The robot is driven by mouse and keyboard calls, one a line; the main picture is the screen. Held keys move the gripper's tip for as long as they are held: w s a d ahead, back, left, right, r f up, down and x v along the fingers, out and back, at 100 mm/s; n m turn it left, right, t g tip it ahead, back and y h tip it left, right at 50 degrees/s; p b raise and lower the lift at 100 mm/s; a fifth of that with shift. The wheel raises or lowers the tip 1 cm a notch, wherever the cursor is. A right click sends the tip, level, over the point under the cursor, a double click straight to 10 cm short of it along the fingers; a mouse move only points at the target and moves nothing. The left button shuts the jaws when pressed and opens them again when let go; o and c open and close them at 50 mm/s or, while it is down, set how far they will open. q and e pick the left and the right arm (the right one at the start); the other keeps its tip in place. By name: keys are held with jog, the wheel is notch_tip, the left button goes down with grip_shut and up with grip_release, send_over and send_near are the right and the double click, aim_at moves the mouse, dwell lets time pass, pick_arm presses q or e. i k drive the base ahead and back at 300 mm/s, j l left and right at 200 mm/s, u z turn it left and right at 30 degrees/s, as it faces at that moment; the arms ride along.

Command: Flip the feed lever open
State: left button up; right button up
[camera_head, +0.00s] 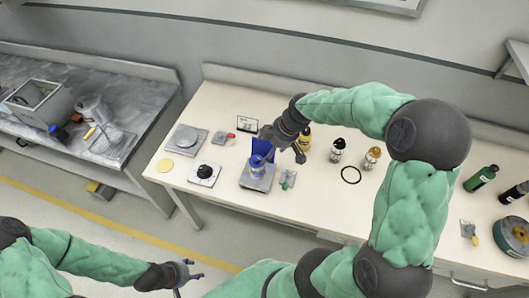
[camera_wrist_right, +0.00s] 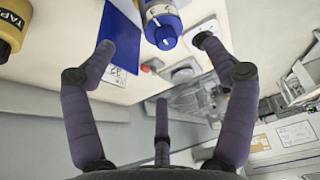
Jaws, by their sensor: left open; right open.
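I cannot tell for sure which part is the feed lever. A small grey plate with a green handle (camera_head: 288,179) lies right of a blue-capped bottle. Another small grey fitting with a yellow handle (camera_head: 470,233) lies at the right of the bench. My right gripper (camera_head: 284,152) is open above the bench, over the bottle's area. In the right wrist view the blue-and-white bottle (camera_wrist_right: 161,24) shows beyond the spread fingers, which hold nothing. My left gripper (camera_head: 188,273) is open and empty, low in front of the bench.
The bottle stands on a grey scale (camera_head: 258,183) beside a blue panel (camera_head: 262,146). My right arm covers part of the bench's right side.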

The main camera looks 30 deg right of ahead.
aim_at(285, 184)
jog(key=z, duration=1.45)
jog(key=i+j+u, duration=0.1)
jog(key=j+u, duration=0.25)
